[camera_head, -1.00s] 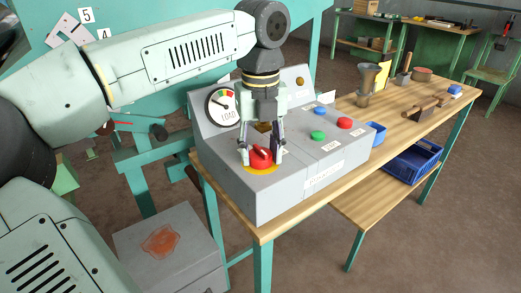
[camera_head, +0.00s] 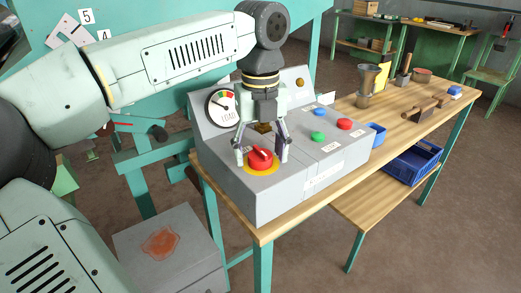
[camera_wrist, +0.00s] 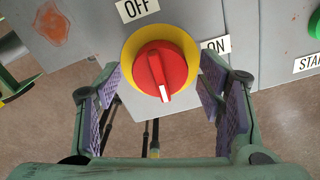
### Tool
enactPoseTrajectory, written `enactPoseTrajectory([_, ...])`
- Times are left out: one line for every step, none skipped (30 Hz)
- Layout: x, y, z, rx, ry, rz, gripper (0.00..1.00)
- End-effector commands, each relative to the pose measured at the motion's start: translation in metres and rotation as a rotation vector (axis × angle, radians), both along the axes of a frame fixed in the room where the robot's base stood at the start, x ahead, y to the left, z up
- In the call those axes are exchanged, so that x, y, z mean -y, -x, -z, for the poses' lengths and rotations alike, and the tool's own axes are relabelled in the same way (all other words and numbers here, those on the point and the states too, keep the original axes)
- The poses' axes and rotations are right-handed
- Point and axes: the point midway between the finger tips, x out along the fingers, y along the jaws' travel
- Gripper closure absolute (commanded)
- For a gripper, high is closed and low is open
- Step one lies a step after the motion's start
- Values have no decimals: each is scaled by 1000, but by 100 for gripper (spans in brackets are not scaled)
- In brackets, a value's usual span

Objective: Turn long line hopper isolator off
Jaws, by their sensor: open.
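The red rotary knob of the isolator (camera_head: 261,159) sits on a yellow ring on the sloping top of the grey control box (camera_head: 285,190). It also shows in the wrist view (camera_wrist: 158,70), its raised grip running nearly up and down, with a white mark at the lower end. The OFF label (camera_wrist: 138,9) lies above left of the knob, and the ON label (camera_wrist: 216,46) lies to its right. My gripper (camera_head: 261,155) is open above the knob, one finger on each side. In the wrist view the fingers stand apart from the knob.
A load dial (camera_head: 222,106) stands on the box's upright panel. Green (camera_head: 318,136), red (camera_head: 344,123) and blue (camera_head: 318,111) buttons lie right of the knob. The wooden table (camera_head: 400,118) carries tools beyond. A blue crate (camera_head: 412,162) sits on the shelf below.

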Motion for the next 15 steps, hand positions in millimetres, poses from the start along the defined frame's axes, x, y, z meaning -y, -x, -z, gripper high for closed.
enactPoseTrajectory([0, 0, -2, 1, 1, 0, 38])
enactPoseTrajectory([0, 0, -5, 1, 1, 0, 38])
enactPoseTrajectory([1, -1, -9, 2, 1, 0, 38])
enactPoseTrajectory([1, -1, -13, 2, 1, 0, 38])
enactPoseTrajectory([1, -1, -17, 2, 1, 0, 38])
enactPoseTrajectory([1, -1, -25, 4, 3, 0, 38])
enactPoseTrajectory([1, -1, -31, 3, 2, 0, 38])
enactPoseTrajectory([1, -1, -37, 4, 3, 0, 38])
enactPoseTrajectory([1, -1, -46, 4, 3, 1, 38])
enactPoseTrajectory([1, -1, -53, 3, 3, 1, 38])
enactPoseTrajectory([1, -1, -60, 3, 3, 1, 38])
enactPoseTrajectory([1, -1, -68, 3, 3, 1, 38])
enactPoseTrajectory([1, -1, -74, 3, 3, 1, 38])
enactPoseTrajectory([2, -1, -81, 3, 3, 2, 38])
enactPoseTrajectory([1, -1, -88, 2, 4, 1, 38])
